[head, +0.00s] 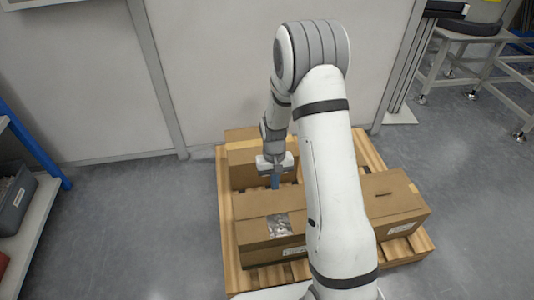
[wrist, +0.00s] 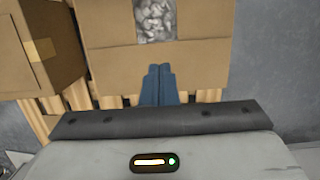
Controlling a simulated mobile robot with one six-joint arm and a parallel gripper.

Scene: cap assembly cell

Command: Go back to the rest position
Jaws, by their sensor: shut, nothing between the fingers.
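My gripper (head: 275,182) hangs at the end of my arm, pointing down above the boxes on the pallet. In the wrist view its two blue fingers (wrist: 159,72) are together with nothing between them. A cardboard box (head: 252,242) stands below and just in front of it. A silvery patch shows on that box's top, also in the wrist view (wrist: 156,18). My arm hides part of the boxes, and I cannot tell the exact gap between the fingertips and the cardboard.
A wooden pallet (head: 227,235) carries the boxes. Another box (head: 245,150) stands behind and one (head: 398,204) at right. A grey wall (head: 210,60) is close behind. A shelf (head: 32,215) stands left and metal frame tables (head: 480,50) at far right. Floor is clear on both sides.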

